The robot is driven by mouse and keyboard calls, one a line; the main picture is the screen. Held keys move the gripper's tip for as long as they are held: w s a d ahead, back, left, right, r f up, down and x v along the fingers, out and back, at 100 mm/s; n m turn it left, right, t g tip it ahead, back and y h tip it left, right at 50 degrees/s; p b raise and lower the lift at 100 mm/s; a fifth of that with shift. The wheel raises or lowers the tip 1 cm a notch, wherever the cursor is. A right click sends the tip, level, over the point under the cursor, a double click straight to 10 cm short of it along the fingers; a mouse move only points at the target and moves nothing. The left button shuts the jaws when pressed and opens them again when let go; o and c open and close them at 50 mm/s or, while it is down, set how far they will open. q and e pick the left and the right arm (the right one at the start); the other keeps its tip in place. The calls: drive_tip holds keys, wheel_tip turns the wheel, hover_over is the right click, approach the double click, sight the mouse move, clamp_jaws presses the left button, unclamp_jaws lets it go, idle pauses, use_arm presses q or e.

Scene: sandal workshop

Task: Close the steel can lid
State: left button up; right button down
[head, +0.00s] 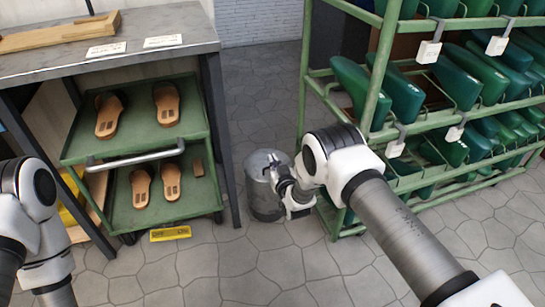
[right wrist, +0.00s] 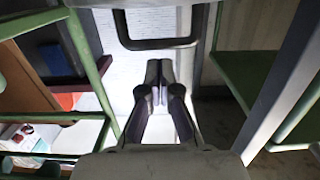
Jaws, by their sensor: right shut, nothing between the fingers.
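The steel can (head: 263,200) is a grey, shiny cylinder standing upright on the stone floor, between the workbench and the green rack. Its rounded top (head: 262,158) shows, but I cannot tell how the lid sits on it. My right gripper (head: 277,176) is in front of the can's right side and upper part, hiding some of it. I cannot tell if it touches the can. In the right wrist view the right gripper (right wrist: 160,72) has its fingers together, with nothing between them. My left arm shows at the left edge; its gripper is out of frame.
A green rack (head: 372,90) with green shoe forms stands close to the right. A green cart (head: 140,150) with brown sandals stands left, under the workbench (head: 165,58). A yellow object (head: 170,233) lies on the floor. A dark U-shaped bar (right wrist: 160,43) shows beyond my right fingertips.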

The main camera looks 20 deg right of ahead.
drive_tip(key=shift+s+f, duration=0.3)
drive_tip(key=shift+f, duration=0.25)
drive_tip(key=shift+s+f, duration=0.25)
drive_tip(key=shift+f, duration=0.25)
